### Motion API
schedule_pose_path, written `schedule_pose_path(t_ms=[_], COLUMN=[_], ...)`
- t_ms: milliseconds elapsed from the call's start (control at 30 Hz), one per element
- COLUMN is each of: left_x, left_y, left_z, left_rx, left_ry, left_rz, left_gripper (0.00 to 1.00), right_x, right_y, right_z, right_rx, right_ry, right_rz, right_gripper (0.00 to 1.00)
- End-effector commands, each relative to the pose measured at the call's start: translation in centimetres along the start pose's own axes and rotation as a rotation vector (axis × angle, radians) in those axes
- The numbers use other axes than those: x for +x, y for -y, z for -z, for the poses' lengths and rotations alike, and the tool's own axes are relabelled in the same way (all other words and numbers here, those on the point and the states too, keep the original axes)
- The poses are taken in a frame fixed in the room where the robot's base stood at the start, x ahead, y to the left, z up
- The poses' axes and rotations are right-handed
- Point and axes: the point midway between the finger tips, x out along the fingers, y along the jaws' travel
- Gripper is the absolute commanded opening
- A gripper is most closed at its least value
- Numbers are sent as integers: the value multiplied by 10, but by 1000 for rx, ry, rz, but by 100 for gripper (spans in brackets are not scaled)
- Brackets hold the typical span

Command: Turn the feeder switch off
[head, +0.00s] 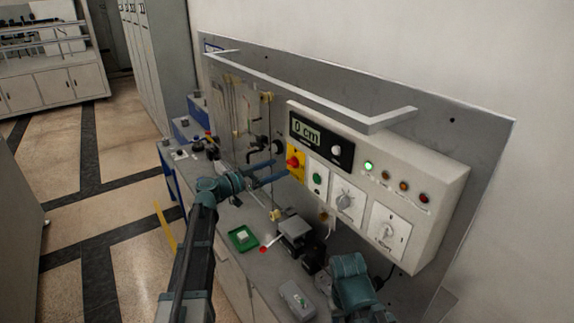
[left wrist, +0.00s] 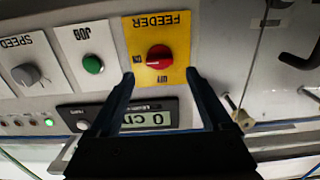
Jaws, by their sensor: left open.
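The feeder switch is a red knob (head: 293,162) on a yellow plate at the left end of the white control box. In the left wrist view, which is upside down, the red knob (left wrist: 159,57) sits under the FEEDER label, and its bar looks roughly level, in line with a small mark that seems to read ON. My left gripper (head: 284,171) is open and empty, pointing at the yellow plate. In the left wrist view its fingertips (left wrist: 160,76) lie either side of the knob, apparently short of it. My right gripper's fingers do not show.
The green JOG button (head: 317,177), a grey speed knob (head: 344,201) and another dial (head: 388,231) are right of the feeder plate. A display (head: 307,131) reads 0 cm above. A white rail (head: 372,123) juts out overhead. A green tray (head: 243,238) lies on the bench.

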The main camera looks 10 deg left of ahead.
Motion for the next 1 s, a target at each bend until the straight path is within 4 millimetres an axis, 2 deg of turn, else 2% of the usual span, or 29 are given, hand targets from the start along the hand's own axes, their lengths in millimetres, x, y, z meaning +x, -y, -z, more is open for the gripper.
schedule_pose_path(t_ms=[33, 100, 300, 733, 1000], left_x=[11, 22, 42, 48, 48], left_y=[1, 1, 0, 0, 0], left_z=[0, 0, 0, 0, 0], left_rx=[0, 0, 0, 0, 0], left_ry=[0, 0, 0, 0, 0], left_rz=[-2, -3, -1, 0, 0], left_gripper=[82, 82, 82, 82, 34], right_x=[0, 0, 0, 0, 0], right_y=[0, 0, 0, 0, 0], right_z=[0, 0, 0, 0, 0], right_rx=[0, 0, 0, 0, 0], right_ry=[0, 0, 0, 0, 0], right_rz=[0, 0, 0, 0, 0], right_gripper=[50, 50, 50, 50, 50])
